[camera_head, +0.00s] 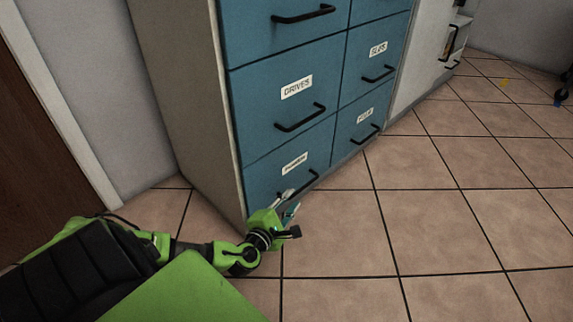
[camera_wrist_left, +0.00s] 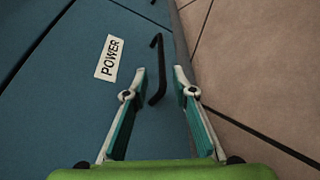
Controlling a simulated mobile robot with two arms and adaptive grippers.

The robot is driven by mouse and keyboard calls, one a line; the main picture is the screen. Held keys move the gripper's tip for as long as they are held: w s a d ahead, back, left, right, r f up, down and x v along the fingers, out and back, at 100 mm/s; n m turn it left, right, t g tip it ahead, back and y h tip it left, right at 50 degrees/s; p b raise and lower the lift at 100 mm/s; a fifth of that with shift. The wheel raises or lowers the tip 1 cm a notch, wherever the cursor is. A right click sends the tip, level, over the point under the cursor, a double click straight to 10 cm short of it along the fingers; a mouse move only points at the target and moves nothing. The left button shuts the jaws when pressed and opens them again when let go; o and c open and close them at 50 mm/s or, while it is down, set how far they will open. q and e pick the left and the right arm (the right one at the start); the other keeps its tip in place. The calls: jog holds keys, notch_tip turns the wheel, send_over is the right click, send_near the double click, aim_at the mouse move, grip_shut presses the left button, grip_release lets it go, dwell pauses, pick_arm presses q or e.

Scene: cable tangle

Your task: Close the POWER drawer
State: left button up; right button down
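The POWER drawer is a blue front at the bottom left of the cabinet in the head view (camera_head: 262,180). Its white POWER label (camera_wrist_left: 110,58) and black bar handle (camera_wrist_left: 156,70) show clearly in the left wrist view. The drawer front looks about flush with its neighbours; I cannot tell any small gap. My left gripper (camera_head: 289,202) is close in front of the drawer's lower part. In the left wrist view the left gripper (camera_wrist_left: 160,73) is open and empty, with teal pads; the handle appears between its fingertips, and contact cannot be told. My right gripper is not in view.
The DRIVES drawer (camera_head: 288,88) is directly above, and more blue drawers with black handles stand to the right. The cabinet's pale side (camera_head: 190,90) and a brown door (camera_head: 45,140) are at the left.

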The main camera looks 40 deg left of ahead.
pick_arm(q)
jog(key=v, duration=0.2)
jog(key=shift+s+r, duration=0.1)
jog(key=shift+s, duration=0.2)
jog(key=shift+d, duration=0.1)
